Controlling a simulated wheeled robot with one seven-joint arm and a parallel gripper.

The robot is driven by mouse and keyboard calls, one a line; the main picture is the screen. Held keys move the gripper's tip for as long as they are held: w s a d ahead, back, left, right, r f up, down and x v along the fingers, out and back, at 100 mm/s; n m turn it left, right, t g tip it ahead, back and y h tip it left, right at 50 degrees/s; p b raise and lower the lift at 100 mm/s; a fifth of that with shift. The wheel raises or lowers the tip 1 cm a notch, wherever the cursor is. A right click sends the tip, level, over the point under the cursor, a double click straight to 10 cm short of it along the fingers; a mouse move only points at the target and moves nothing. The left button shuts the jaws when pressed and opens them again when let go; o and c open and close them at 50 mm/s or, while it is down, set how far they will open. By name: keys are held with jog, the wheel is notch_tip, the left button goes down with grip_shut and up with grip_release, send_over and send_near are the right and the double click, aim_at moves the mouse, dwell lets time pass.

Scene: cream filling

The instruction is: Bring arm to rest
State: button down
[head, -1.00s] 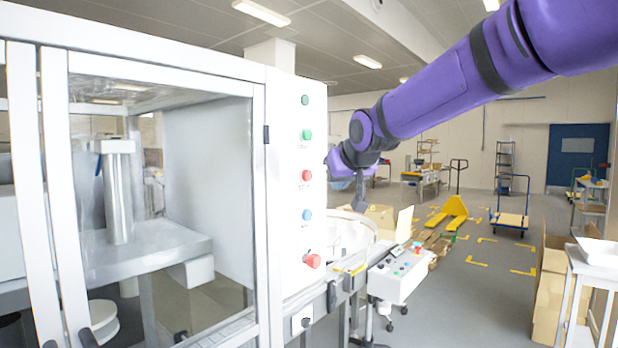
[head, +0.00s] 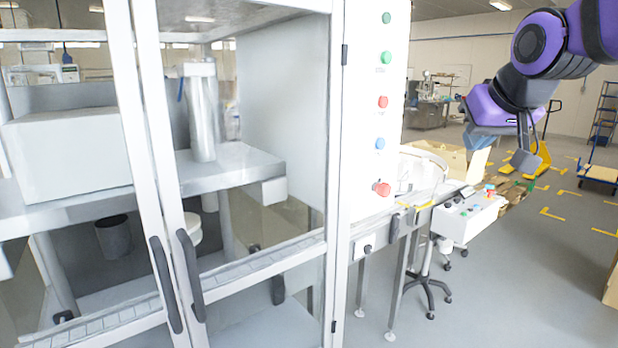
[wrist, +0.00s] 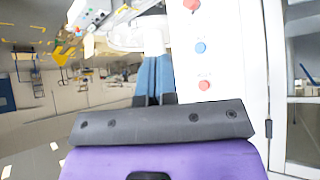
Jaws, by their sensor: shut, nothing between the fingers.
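My purple arm reaches in from the upper right of the head view. My gripper shows in the wrist view, with its blue fingers (wrist: 153,78) close together and nothing visible held between them. In the head view the wrist end hangs in the air to the right of the machine's button panel (head: 372,120). The fingertips are hard to make out there. In the wrist view the panel, with red and blue buttons, lies just right of the fingers. I cannot tell the exact gap.
The glazed machine cabinet (head: 142,150) fills the left, its dark-handled doors shut. A control box (head: 468,215) on a wheeled stand and a round white table (head: 420,170) stand to the panel's right. Yellow-marked grey floor (head: 520,270) lies open at the right.

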jog(key=s+d+f+g, duration=0.1)
jog(key=s+f, duration=0.3)
jog(key=s, duration=0.6)
jog(key=s+d+f+g, duration=0.1)
jog(key=s+f, duration=0.4)
jog(key=s, duration=0.5)
jog(key=shift+m+g, duration=0.3)
jog(key=shift+g, duration=0.3)
jog(key=shift+w, duration=0.1)
